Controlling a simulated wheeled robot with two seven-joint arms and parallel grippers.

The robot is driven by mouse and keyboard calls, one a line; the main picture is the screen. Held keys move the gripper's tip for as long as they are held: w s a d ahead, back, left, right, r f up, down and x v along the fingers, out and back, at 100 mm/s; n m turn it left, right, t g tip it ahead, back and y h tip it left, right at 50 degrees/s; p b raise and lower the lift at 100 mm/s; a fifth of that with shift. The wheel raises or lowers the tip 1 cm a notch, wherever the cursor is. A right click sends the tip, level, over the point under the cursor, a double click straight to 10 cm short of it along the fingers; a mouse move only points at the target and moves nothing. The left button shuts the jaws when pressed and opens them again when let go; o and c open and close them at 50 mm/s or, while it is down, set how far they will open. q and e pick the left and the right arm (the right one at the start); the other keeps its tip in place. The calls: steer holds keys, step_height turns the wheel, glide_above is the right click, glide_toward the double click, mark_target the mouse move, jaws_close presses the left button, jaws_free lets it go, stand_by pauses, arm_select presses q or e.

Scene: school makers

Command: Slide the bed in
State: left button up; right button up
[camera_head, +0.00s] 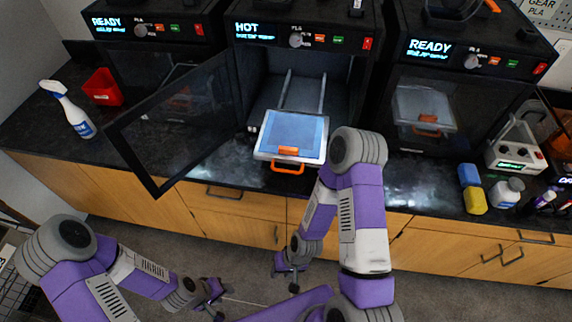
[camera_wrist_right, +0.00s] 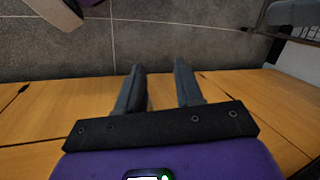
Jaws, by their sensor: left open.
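The bed (camera_head: 291,133), a blue plate on a light tray with an orange front handle (camera_head: 288,168), sticks out of the middle printer (camera_head: 300,62), whose display reads HOT. Two pale rails run back from it into the chamber. The printer's dark glass door (camera_head: 175,125) stands open to the left. My right gripper (camera_head: 290,282) is low in front of the cabinets, below and apart from the bed. In the right wrist view its fingers (camera_wrist_right: 159,75) are spread with nothing between them. My left gripper (camera_head: 214,306) is open, low over the floor at the left.
Printers reading READY stand on the left (camera_head: 150,30) and right (camera_head: 470,50). On the dark counter (camera_head: 40,135) are a spray bottle (camera_head: 70,112) and a red bin (camera_head: 102,88) at left. A blue-and-yellow item (camera_head: 471,188) and small bottles (camera_head: 506,192) are at right.

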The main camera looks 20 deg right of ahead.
mark_target(290, 171)
steer(key=w+d+r+m+t+y+b, duration=0.25)
steer(key=w+d+r+m+t, duration=0.4)
steer(key=r, duration=0.55)
steer(key=w+d+r+m+t+y+b, duration=0.1)
steer(key=w+d+r+m+t+y, duration=0.3)
steer(key=w+d+r+t, duration=0.55)
steer(key=w+a, duration=0.1)
steer(key=w+a+g+b, duration=0.1)
steer(key=w+a, duration=0.1)
steer(key=w+a+r+g, duration=0.1)
steer(key=a, duration=0.1)
steer(key=shift+w+r+h, duration=0.1)
steer(key=shift+w+h, duration=0.15)
jaws_close()
